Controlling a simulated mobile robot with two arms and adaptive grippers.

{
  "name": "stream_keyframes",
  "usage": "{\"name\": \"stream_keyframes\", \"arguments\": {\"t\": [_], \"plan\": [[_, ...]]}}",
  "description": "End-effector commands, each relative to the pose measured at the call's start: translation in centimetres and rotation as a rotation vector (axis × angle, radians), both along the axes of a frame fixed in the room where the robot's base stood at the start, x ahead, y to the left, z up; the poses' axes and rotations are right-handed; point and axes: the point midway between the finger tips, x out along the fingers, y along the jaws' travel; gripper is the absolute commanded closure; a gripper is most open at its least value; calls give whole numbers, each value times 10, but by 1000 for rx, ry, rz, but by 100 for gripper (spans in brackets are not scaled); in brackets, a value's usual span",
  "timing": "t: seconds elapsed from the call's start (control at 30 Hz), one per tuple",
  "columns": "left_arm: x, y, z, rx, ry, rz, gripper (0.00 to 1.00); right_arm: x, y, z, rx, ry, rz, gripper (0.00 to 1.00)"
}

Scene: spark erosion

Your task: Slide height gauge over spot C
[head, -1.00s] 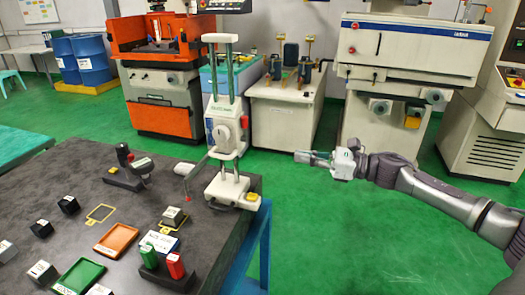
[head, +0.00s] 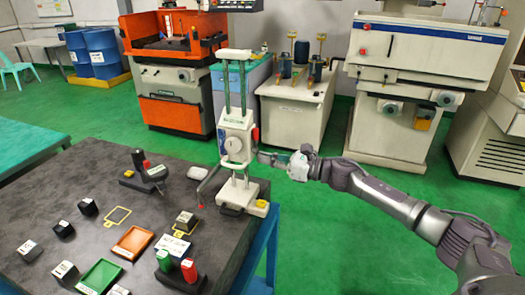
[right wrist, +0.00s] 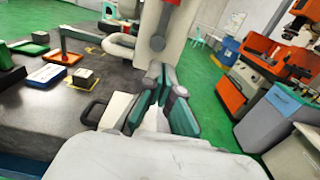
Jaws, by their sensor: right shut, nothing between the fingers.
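The height gauge (head: 236,145) stands upright at the right edge of the dark table, with green posts, a white body with a dial and a white base. Its arm reaches left, ending in a red tip. My right gripper (head: 270,159) is shut and empty, just right of the gauge's body. In the right wrist view the fingers (right wrist: 163,103) point at the gauge's white column (right wrist: 172,35); contact is unclear. I cannot read which spot is C. My left gripper is out of view.
On the table (head: 60,190) are an orange tray (head: 132,243), a green tray (head: 100,279), a black stand with red and green pieces (head: 180,270), a dark instrument (head: 145,174) and several small blocks. Machines stand behind; green floor is clear right of the table.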

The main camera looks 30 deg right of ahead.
Motion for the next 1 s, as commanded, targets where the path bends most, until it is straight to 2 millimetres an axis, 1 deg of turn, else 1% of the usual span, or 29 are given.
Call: {"name": "stream_keyframes", "arguments": {"t": [0.03,0.17,0.47,0.57,0.67,0.83,0.9,1.0], "plan": [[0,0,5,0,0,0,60,4,3,2,1,1,-1,100],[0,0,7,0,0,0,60,8,7,1,1,1,-1,100],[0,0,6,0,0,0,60,9,8,-1,-1,1,-1,100],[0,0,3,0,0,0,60,12,11,-2,0,0,0,100],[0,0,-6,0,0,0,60,25,23,-4,2,-4,2,100],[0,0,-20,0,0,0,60,52,46,-3,3,-4,1,100],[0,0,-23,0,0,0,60,59,53,-2,3,-3,1,100],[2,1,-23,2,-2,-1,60,63,57,-1,1,0,0,100]]}}
